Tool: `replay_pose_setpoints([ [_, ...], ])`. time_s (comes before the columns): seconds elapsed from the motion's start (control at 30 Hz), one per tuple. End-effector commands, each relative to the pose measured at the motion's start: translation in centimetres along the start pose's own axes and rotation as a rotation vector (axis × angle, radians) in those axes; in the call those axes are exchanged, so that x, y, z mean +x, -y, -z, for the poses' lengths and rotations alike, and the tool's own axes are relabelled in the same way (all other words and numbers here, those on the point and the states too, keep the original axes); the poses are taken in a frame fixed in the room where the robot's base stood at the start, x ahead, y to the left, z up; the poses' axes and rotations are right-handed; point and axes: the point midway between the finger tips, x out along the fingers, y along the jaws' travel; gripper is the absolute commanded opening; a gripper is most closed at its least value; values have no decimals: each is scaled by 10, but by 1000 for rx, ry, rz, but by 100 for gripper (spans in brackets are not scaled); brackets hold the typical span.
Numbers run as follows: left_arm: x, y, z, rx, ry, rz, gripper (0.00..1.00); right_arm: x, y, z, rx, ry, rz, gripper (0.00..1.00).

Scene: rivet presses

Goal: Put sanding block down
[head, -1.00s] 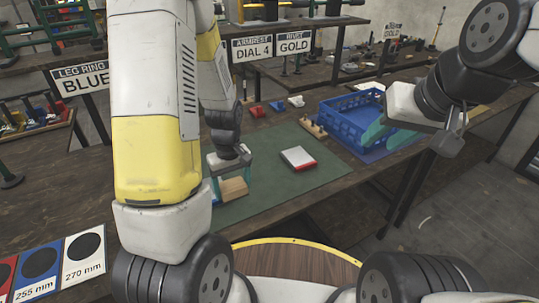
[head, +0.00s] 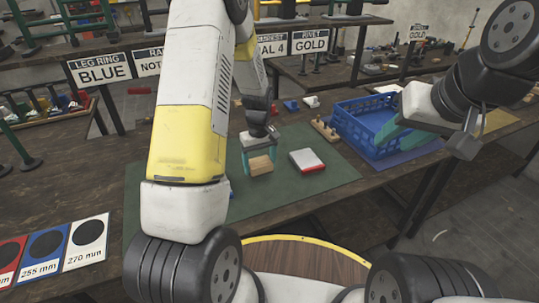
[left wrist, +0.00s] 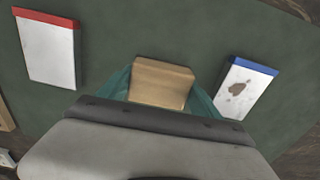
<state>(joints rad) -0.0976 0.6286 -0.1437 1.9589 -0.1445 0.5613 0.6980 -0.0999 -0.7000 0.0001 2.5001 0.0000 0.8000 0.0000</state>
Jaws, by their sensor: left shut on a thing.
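The sanding block is a tan wooden block (head: 261,165), held between the teal fingers of my left gripper (head: 259,157). The left wrist view shows the block (left wrist: 162,82) between both fingers, over the green mat (head: 300,198). Whether its underside touches the mat I cannot tell. A white pad with a red edge (head: 307,161) lies to its right in the head view. A white pad with a blue edge and a brown stain (left wrist: 241,88) lies on its other side, mostly hidden by my left arm in the head view. My right gripper (head: 390,138) is in front of the blue crate; its finger opening is unclear.
The blue crate (head: 362,120) stands at the right of the mat. A wooden holder with pegs (head: 325,130) is beside it. Small red, blue and white parts lie behind the mat. Marked size cards (head: 88,240) lie at the front left. The mat's front right is bare.

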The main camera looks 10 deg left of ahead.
Motion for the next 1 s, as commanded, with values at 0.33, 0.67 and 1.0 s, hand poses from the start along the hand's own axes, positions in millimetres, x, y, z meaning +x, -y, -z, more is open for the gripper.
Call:
replay_pose_setpoints([
  [0.33,26,-8,9,1,5,3,36,0,0,0,0,0,0,36],
  [0.67,36,-9,10,1,0,0,36,0,0,0,0,0,0,36],
  [1.0,45,-9,10,1,1,0,88,0,0,0,0,0,0,36],
])
